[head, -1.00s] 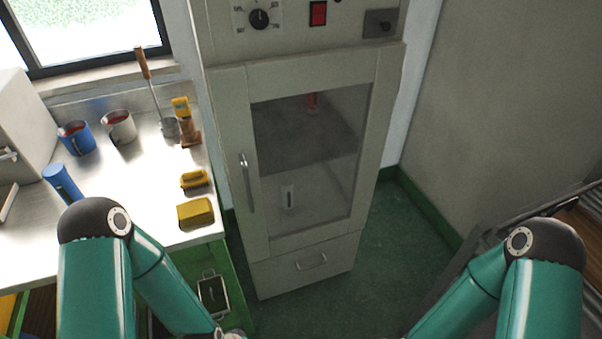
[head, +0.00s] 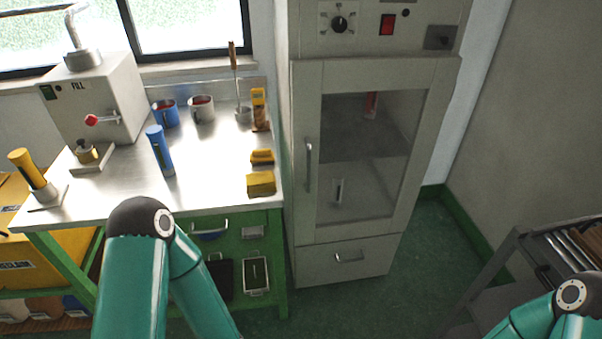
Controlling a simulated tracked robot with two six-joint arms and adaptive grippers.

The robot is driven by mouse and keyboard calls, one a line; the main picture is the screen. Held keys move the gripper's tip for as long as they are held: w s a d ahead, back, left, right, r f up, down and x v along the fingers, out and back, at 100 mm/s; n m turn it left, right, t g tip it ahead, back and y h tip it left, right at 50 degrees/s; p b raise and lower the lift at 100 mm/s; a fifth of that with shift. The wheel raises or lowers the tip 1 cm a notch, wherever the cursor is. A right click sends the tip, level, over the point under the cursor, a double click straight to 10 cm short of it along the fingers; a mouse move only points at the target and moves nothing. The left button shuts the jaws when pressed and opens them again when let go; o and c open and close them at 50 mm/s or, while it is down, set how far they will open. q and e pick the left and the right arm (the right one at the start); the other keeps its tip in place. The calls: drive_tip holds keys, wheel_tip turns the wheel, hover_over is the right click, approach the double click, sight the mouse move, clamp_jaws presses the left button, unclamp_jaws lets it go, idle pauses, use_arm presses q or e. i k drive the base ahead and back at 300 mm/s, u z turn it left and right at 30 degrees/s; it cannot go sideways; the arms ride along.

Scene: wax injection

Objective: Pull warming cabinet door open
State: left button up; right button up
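The warming cabinet (head: 344,255) stands upright in the middle of the head view. Its door (head: 306,215) has a glass window and looks shut. A vertical metal handle (head: 308,166) sits on the door's left side. Behind the glass I see a shelf, a red item and a small pale item. Both of my arms reach in from the bottom of the view, and their grippers are below the frame. Neither arm touches the cabinet in what I can see.
A metal workbench (head: 215,180) with cups, a blue cylinder (head: 160,150) and yellow blocks (head: 261,184) stands left of the cabinet. A FILL machine (head: 95,100) is at its back. A dark rack (head: 510,245) stands at right. Green floor lies open before the cabinet.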

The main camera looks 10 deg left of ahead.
sight(310, 78)
drive_tip(key=z, duration=0.45)
drive_tip(key=i, duration=0.15)
drive_tip(key=u, duration=2)
drive_tip(key=i, duration=0.45)
drive_tip(key=z, duration=0.45)
drive_tip(key=k, duration=0.9)
drive_tip(key=u, duration=0.15)
drive_tip(key=i, duration=0.9)
drive_tip(key=z, duration=0.1)
